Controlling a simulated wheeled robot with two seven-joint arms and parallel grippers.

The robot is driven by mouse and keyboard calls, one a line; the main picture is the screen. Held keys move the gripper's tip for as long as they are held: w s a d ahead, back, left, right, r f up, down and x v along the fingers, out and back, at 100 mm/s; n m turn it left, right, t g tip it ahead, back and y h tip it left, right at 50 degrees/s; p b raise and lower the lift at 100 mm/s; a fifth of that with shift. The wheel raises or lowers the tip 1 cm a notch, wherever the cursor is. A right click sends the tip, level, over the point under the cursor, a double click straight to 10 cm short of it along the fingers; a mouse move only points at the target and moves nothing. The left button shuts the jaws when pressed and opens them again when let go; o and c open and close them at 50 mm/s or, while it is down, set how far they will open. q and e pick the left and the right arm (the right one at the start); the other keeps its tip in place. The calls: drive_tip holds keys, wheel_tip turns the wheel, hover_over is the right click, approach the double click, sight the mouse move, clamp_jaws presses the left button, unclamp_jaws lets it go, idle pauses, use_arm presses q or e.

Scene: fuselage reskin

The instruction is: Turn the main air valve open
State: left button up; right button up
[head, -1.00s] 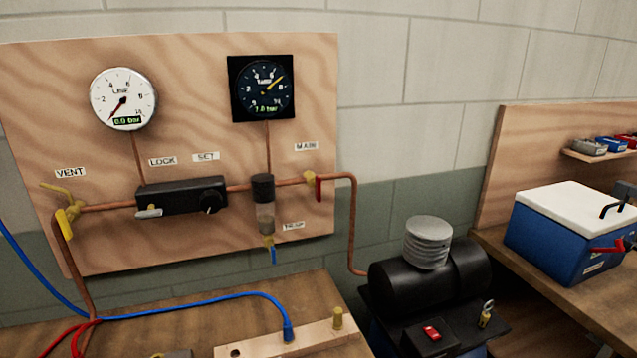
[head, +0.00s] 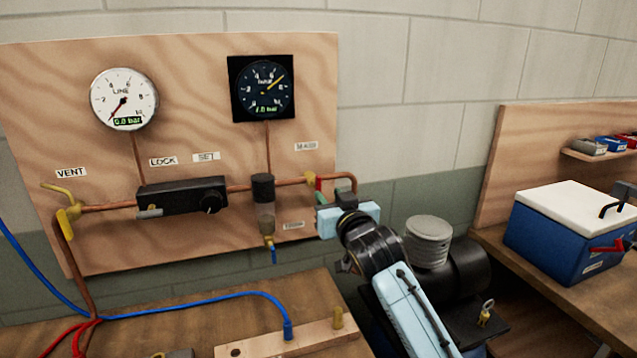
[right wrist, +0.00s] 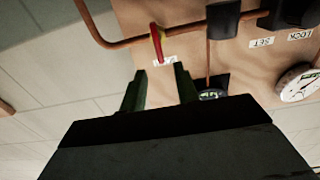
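The main air valve (head: 311,178) sits on the copper pipe under the MAIN label, at the right of the wooden panel. Its red handle (right wrist: 157,43) shows in the right wrist view; in the head view my gripper partly hides it. My right gripper (head: 322,196) is beside the valve. In the right wrist view its two fingers (right wrist: 158,80) are apart and empty, with the handle just beyond their tips, roughly between them. The LINE gauge (head: 124,99) reads 0.0 bar. My left gripper is not in view.
A dark gauge (head: 262,88), a black regulator (head: 182,195) and a filter bowl (head: 264,205) are close left of the valve. The black compressor (head: 470,268) stands below right, partly behind my arm. A yellow vent valve (head: 68,220) is at far left. A blue cooler (head: 555,240) is at right.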

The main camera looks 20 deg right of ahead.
sight(320, 184)
drive_tip(key=w, duration=0.8)
drive_tip(key=shift+w+a, duration=0.15)
drive_tip(key=shift+w, duration=0.05)
clamp_jaws()
